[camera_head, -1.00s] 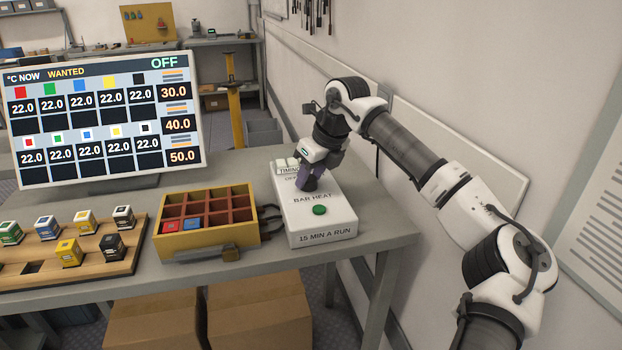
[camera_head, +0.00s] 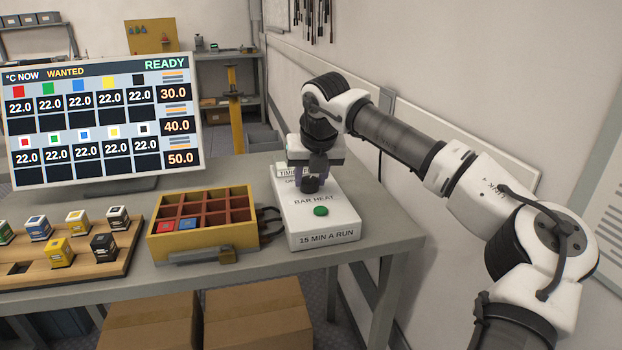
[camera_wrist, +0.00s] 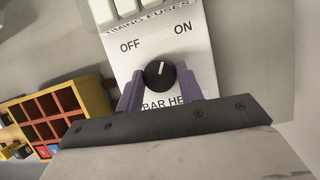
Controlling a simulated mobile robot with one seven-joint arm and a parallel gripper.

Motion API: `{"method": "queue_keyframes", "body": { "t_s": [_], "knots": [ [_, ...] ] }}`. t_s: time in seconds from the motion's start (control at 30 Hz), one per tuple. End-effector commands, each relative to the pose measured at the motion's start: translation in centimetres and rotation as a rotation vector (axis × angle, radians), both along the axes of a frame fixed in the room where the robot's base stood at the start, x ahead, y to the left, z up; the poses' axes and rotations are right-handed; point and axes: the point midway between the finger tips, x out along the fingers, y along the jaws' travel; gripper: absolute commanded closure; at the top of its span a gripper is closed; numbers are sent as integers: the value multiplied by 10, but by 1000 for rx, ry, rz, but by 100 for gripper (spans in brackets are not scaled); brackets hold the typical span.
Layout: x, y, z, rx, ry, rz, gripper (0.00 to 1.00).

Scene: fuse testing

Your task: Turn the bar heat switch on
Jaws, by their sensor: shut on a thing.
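The bar heat switch is a round black knob (camera_wrist: 157,76) on a white control box (camera_head: 334,217) marked BAR HEAT. OFF is printed to the knob's upper left and ON to its upper right. In the wrist view the knob's white mark points up and slightly right, leaning toward ON. My gripper (camera_wrist: 159,88) is shut on the knob, with one purple finger on each side. In the head view my gripper (camera_head: 311,183) hides part of the box top. The screen (camera_head: 103,120) reads READY at its top right.
A green button (camera_head: 320,211) sits on the box in front of my gripper. A yellow box (camera_head: 204,239) with red compartments stands to the left. A wooden rack (camera_head: 125,262) holds several coloured blocks farther left. A wall is close on the right.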

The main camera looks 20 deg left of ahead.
Motion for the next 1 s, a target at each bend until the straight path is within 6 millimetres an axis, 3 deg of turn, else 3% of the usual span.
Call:
{"method": "queue_keyframes", "body": {
  "t_s": [0.43, 0.47, 0.6, 1.0],
  "knots": [
    [0, 0, 1, 3, 0, -11, 86],
    [0, 0, 1, 3, 0, -11, 59],
    [0, 0, 1, 2, 1, -10, 42],
    [-2, -2, 8, 2, -1, -10, 42]
  ]
}}
